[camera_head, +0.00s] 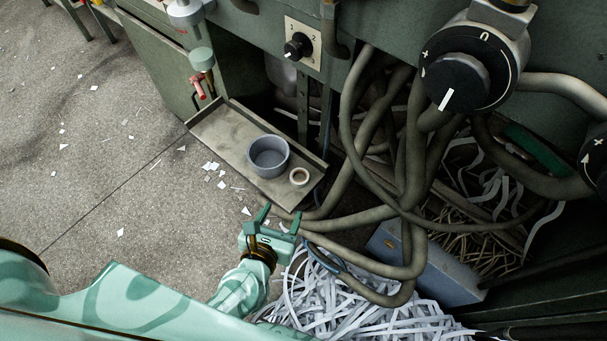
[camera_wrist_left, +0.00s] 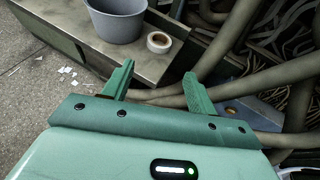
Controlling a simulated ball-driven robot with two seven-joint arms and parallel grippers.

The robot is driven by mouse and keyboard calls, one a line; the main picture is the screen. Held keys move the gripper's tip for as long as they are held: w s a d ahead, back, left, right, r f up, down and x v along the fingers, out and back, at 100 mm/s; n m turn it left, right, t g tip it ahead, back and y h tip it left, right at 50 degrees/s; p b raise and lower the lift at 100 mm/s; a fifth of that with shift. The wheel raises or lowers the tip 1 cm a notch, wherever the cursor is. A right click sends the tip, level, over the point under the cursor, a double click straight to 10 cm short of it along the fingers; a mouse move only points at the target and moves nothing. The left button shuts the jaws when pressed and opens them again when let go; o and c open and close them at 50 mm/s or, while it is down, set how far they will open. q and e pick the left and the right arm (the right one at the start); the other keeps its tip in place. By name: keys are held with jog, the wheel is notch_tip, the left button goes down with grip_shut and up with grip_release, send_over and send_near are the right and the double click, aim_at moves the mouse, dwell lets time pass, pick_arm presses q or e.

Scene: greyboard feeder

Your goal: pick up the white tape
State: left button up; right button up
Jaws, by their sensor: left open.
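The white tape (camera_head: 299,176) is a small roll lying flat on a low metal shelf (camera_head: 222,127), near the shelf's right end. It also shows in the left wrist view (camera_wrist_left: 159,42), beyond my fingertips. My left gripper (camera_head: 279,216) is open and empty, just in front of the shelf's near edge and apart from the tape. In the left wrist view its two green fingers (camera_wrist_left: 158,78) stand apart with the tape past the gap between them. My right gripper is not in view.
A grey-blue bucket (camera_head: 268,157) stands on the shelf close beside the tape and shows in the wrist view (camera_wrist_left: 117,20). Thick hoses (camera_head: 345,205) run right of the shelf. Shredded paper (camera_head: 335,305) lies below them. A machine panel with knobs (camera_head: 298,47) rises behind. Floor at left is open.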

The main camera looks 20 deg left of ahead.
pick_arm(q)
jog(key=b, duration=0.1)
send_near(301, 172)
jog(key=shift+w+d+f, duration=0.15)
jog(key=shift+w+f, duration=0.05)
jog(key=shift+f, duration=0.25)
jog(key=b+x, duration=0.2)
jog(key=x, duration=0.3)
jog(key=shift+w+r, duration=0.1)
jog(key=shift+w, duration=0.35)
jog(key=shift+c, duration=1)
jog(key=c, duration=0.6)
jog(key=shift+o, duration=0.2)
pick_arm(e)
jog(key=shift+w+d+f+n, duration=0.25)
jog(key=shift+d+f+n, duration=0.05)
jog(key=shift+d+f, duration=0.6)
pick_arm(q)
jog(key=shift+r, duration=0.1)
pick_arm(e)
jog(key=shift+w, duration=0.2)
